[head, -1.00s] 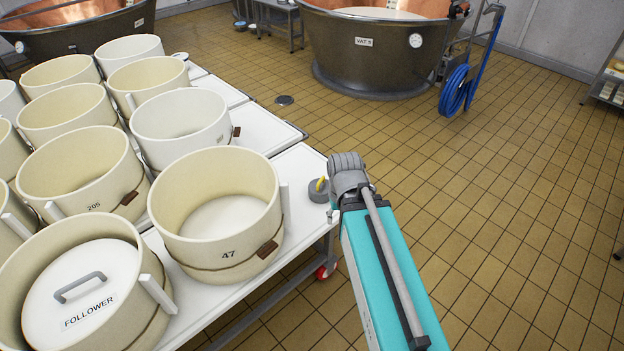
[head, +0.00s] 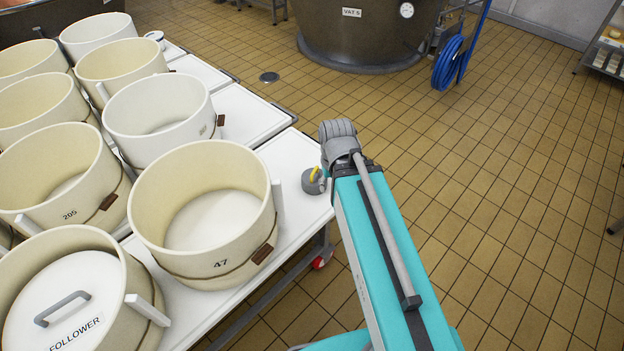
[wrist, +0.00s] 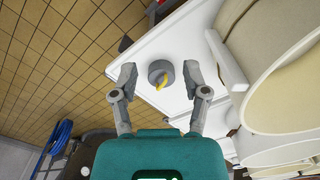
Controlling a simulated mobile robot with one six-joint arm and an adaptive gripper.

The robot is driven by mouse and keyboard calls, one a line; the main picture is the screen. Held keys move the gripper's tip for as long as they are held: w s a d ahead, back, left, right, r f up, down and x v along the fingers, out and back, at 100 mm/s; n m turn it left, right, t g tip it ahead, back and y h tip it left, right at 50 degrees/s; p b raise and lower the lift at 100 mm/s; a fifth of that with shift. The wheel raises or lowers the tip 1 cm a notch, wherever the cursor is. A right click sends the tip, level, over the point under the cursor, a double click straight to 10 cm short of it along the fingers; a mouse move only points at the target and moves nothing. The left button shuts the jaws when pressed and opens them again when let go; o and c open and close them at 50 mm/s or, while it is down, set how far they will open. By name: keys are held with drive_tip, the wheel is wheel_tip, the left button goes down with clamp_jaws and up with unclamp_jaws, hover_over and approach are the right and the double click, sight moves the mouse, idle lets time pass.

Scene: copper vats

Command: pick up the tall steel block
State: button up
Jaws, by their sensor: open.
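A short round grey metal piece with a yellow part on top (wrist: 158,72) stands on the white table top (wrist: 150,42). It also shows in the head view (head: 313,182), just left of my arm. I cannot tell if this is the tall steel block; no clearly tall steel block shows. My gripper (wrist: 158,73) is open and empty in the wrist view, its fingers to either side of the grey piece in the picture. Whether they are down at its height I cannot tell. In the head view my arm mostly hides the gripper.
A cream mould marked 47 (head: 152,218) stands close left of the grey piece. More moulds crowd the left, one with a FOLLOWER lid (head: 68,308). Open tiled floor (head: 500,200) lies right.

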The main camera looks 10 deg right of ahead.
drive_tip(key=shift+w+d+f, duration=0.1)
drive_tip(key=w+a+f+n+t+h+b, duration=0.1)
drive_tip(key=w+f+n+b, duration=0.4)
drive_tip(key=w+n, duration=0.3)
drive_tip(key=w+a+f+n+h+b, duration=0.2)
drive_tip(key=w+f+n+b, duration=0.2)
drive_tip(key=w+n, duration=0.5)
drive_tip(key=w+a+f+n+t+h+b, duration=0.1)
drive_tip(key=w+f+n+b, duration=0.4)
drive_tip(key=n, duration=0.7)
drive_tip(key=shift+w+a+f+n+t+b, duration=0.25)
drive_tip(key=shift+w+b, duration=1)
drive_tip(key=shift+w, duration=0.85)
drive_tip(key=shift+f, duration=0.1)
drive_tip(key=b+x, duration=0.7)
drive_tip(key=x, duration=0.1)
drive_tip(key=shift+d+f+b, duration=0.2)
drive_tip(key=shift+d+b, duration=0.15)
drive_tip(key=shift+b, duration=0.05)
